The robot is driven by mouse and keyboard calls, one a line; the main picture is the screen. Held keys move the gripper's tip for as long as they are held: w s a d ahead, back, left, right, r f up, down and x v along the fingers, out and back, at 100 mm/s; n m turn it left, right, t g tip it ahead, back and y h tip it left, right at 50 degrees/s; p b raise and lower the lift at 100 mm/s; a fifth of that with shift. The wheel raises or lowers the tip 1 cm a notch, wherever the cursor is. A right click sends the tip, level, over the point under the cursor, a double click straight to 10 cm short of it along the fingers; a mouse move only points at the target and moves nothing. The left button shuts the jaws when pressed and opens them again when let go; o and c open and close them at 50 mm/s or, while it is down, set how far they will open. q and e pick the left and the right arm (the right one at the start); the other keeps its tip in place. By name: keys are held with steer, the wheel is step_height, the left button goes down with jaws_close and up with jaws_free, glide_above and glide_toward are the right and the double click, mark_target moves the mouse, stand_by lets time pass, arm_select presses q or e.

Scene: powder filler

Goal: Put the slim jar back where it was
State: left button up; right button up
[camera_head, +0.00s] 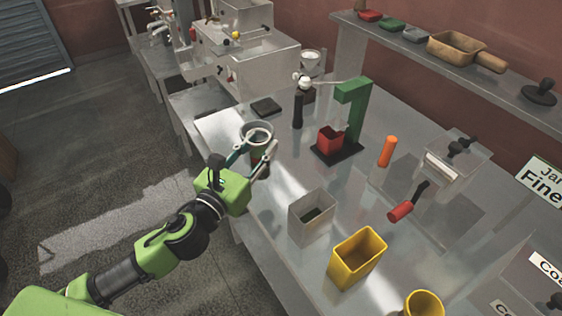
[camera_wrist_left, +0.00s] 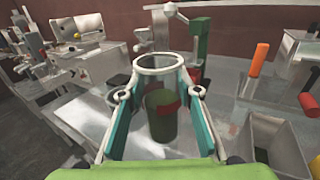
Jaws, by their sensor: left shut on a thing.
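The slim jar (camera_head: 257,133) is between the fingers of my left gripper (camera_head: 256,145), near the table's left edge. It has a pale round rim and a see-through upper part; its lower part looks dark green with a red patch. In the left wrist view the jar (camera_wrist_left: 160,118) stands upright between the two teal fingers of the gripper (camera_wrist_left: 158,88), which is shut on it. I cannot tell whether its base touches the table. My right gripper is not in view.
On the metal table (camera_head: 285,185) stand a green stand with a red cup (camera_head: 330,139), a black upright handle (camera_head: 298,110), a flat black pad (camera_head: 266,106), a grey open box (camera_head: 312,217) and a yellow bin (camera_head: 357,257). Table between the jar and grey box is bare.

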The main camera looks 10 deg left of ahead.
arm_select(q)
steer(key=w+d+f, duration=0.1)
steer(key=f, duration=0.2)
steer(key=w+d+f+b, duration=0.1)
steer(key=w+f, duration=0.1)
steer(key=f, duration=0.1)
steer(key=w+d+f, duration=0.1)
steer(key=d+f, duration=0.1)
steer(key=f, duration=0.1)
steer(key=shift+w+d+f+b, duration=0.1)
steer(key=shift+w+f+b, duration=0.2)
steer(key=o, duration=1.2)
steer(key=shift+f, duration=0.1)
